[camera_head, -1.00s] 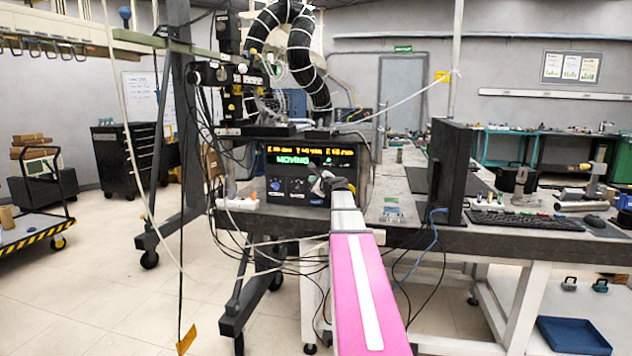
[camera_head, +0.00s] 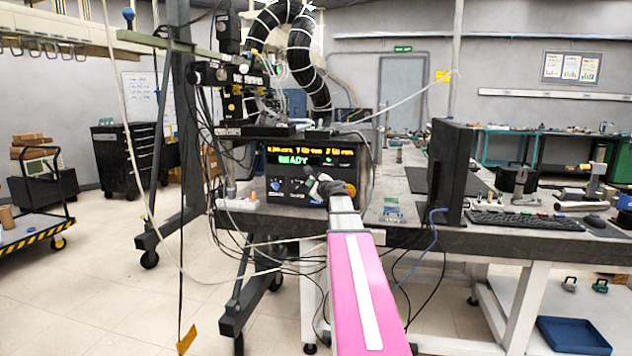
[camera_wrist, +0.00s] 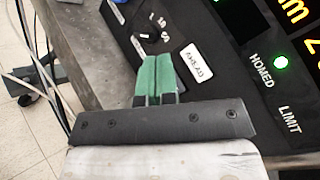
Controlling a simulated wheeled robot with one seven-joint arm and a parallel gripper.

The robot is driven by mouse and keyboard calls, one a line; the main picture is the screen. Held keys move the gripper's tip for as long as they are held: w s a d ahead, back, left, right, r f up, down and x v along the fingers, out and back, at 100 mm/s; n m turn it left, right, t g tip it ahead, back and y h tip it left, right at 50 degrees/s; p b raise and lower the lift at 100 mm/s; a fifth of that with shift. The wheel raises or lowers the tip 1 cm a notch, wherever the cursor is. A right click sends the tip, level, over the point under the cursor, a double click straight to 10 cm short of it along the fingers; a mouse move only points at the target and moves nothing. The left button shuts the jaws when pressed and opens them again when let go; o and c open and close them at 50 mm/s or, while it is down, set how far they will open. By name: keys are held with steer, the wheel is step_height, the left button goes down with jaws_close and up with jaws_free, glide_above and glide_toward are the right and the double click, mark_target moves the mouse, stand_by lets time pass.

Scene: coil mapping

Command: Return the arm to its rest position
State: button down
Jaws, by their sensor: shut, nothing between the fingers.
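My gripper (camera_head: 311,176) is in front of the control box (camera_head: 349,178), at the end of my arm. In the wrist view the green fingers of my gripper (camera_wrist: 154,80) are together, with nothing seen between them. They are over the dark front panel (camera_wrist: 220,90), near a white label that seems to read "AHEAD" (camera_wrist: 194,64); whether they touch the panel I cannot tell. A green lamp (camera_wrist: 281,62) is lit by the word "HOMED". In the head view the display (camera_head: 310,157) reads "READY" in green under a yellow line.
The control box stands on a dark bench (camera_head: 400,236), with a monitor (camera_head: 452,170) and keyboard (camera_head: 525,220) to the right. Cables hang at the left and below the bench edge. A wheeled cart (camera_head: 35,225) stands far left. Open floor lies between cart and bench.

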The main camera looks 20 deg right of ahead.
stand_by(0.6)
steer(key=s+a+f+n+g+y, duration=0.1)
steer(key=s+a+f+n+g, duration=0.55)
steer(key=f, duration=0.65)
steer(key=s+a+f+n+g, duration=0.3)
steer(key=s+a+f+n, duration=0.4)
steer(key=a+f, duration=0.55)
steer(key=s+a+f+n+g+h, duration=0.3)
steer(key=s+f+n+g, duration=0.4)
steer(key=s+f+n, duration=0.3)
steer(key=s+f+h, duration=0.1)
steer(key=s+f, duration=0.3)
steer(key=s, duration=0.4)
steer(key=shift+s+a+h, duration=0.2)
steer(key=shift+s+h, duration=0.05)
steer(key=shift+h, duration=0.05)
stand_by(0.3)
